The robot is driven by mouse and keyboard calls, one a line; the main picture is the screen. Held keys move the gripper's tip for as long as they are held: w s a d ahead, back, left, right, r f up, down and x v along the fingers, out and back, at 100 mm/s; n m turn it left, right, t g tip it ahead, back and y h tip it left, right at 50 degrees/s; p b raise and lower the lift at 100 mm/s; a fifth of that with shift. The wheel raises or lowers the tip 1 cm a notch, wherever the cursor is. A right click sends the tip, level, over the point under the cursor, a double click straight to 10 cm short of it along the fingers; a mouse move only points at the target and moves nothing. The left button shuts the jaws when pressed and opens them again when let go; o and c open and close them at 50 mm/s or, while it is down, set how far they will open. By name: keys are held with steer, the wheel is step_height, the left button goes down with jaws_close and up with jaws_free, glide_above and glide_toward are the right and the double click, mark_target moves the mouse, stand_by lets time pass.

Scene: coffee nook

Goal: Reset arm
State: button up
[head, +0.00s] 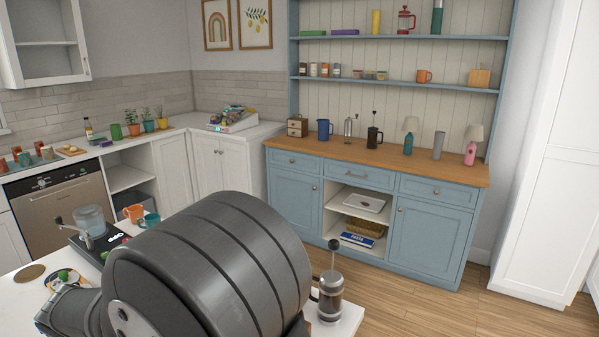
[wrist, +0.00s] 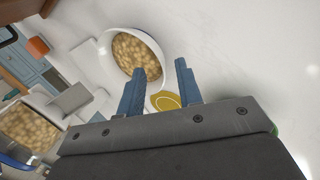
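In the wrist view my gripper (wrist: 160,67) has its two blue fingers apart, with nothing held between them. A white round bowl (wrist: 110,42) with brown, nut-like contents is just beyond the left finger. A yellow flat item (wrist: 165,101) lies behind the fingers, partly hidden by them. In the head view my large dark arm covers much of the near white counter (head: 30,262), and my gripper's fingers cannot be made out there.
Near my arm, a French press (head: 330,296) stands at the counter's right end. A hand grinder (head: 88,222), an orange mug (head: 134,212) and a teal mug (head: 150,219) stand on its far side. A blue cabinet (head: 430,235) is across open wooden floor (head: 420,310).

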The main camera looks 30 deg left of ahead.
steer(key=x, duration=0.3)
steer(key=shift+w+f, duration=0.2)
steer(key=shift+f, duration=0.1)
steer(key=shift+w+d+r, duration=0.1)
steer(key=shift+w, duration=0.85)
steer(key=v, duration=1.7)
steer(key=shift+s, duration=0.3)
steer(key=shift+c, duration=1.4)
steer(key=shift+d, duration=0.15)
